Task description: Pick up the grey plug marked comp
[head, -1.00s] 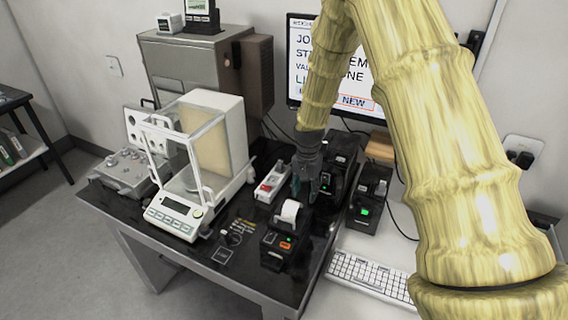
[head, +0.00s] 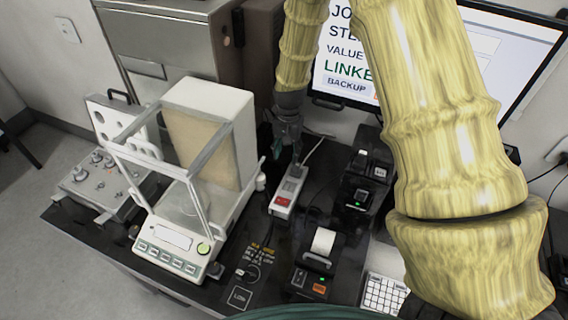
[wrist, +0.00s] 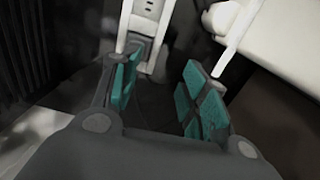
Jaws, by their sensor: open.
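My gripper (head: 286,152) is open and empty, pointing down above the back end of the white power strip (head: 290,186), near the weighing balance. In the wrist view its teal-padded fingers (wrist: 160,88) stand apart with dark table between them. The pale strip (wrist: 158,15) lies beyond the fingertips there, with a dark socket or plug face (wrist: 143,25) on it. I cannot make out a grey plug marked comp in either view; no such label is readable. The back end of the strip is partly hidden by my gripper in the head view.
The balance (head: 183,245) with its glass shield stands left of the gripper. A black device (head: 362,190) and a small printer (head: 318,262) stand to the right. A grey control box (head: 98,183) is at far left. A monitor (head: 345,65) stands behind.

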